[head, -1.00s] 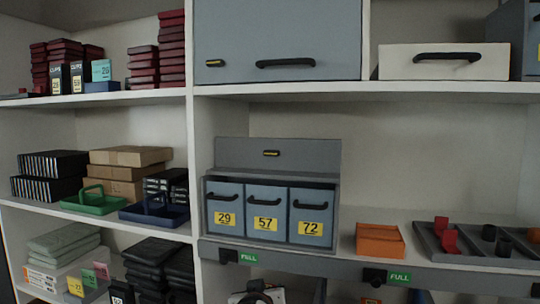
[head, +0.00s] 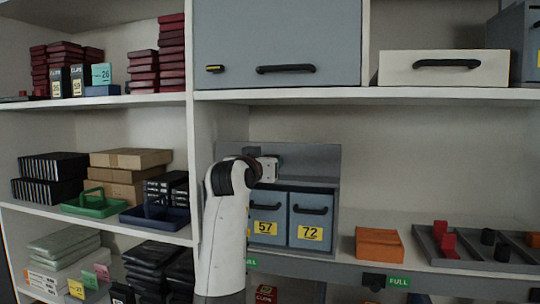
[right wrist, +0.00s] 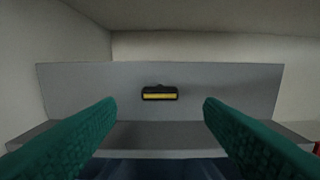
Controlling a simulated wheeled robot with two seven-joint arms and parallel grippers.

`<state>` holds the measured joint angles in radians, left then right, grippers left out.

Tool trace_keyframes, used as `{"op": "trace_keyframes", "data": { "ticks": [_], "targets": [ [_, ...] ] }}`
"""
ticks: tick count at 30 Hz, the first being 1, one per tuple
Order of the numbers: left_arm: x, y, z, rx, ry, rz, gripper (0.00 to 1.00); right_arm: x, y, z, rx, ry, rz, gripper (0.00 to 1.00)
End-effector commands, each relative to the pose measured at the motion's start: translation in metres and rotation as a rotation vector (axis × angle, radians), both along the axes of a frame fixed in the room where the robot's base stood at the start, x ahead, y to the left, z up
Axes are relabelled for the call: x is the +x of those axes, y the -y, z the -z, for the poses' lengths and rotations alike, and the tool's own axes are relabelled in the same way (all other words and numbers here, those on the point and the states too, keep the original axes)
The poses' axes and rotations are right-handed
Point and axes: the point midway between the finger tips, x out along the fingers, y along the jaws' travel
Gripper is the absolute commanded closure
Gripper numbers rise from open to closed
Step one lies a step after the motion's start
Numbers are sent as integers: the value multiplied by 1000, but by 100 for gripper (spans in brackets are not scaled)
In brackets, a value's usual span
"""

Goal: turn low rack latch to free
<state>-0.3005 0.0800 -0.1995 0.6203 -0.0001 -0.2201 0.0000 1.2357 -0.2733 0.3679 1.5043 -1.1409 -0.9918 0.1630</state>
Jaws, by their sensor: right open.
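The low rack (head: 333,215) is a grey box of blue-grey drawers on the middle shelf, with an upright grey panel (head: 318,160) behind its top. The latch (right wrist: 160,93), a black piece with a yellow bar, lies horizontal on that panel in the right wrist view. My right gripper (right wrist: 159,104) is open and empty, its two green fingers either side of the latch in the picture and apart from it. My left gripper is not in view.
An orange bin (head: 379,243) and a grey tray (head: 465,254) with red and black pieces stand right of the rack. A closed cabinet (head: 285,35) with its own latch (head: 215,69) is above. The shelf behind the orange bin is clear.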

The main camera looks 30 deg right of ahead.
Motion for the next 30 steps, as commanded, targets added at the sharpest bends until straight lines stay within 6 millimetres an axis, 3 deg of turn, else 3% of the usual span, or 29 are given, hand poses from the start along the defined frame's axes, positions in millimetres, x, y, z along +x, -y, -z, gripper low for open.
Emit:
{"op": "trace_keyframes", "data": {
  "ticks": [9,22,30],
  "targets": [
    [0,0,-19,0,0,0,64,34,40,-2,-1,-2,1,38],
    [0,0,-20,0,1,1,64,41,48,1,1,0,0,38],
    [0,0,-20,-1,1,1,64,41,48,1,1,-1,0,81]
  ]
}}
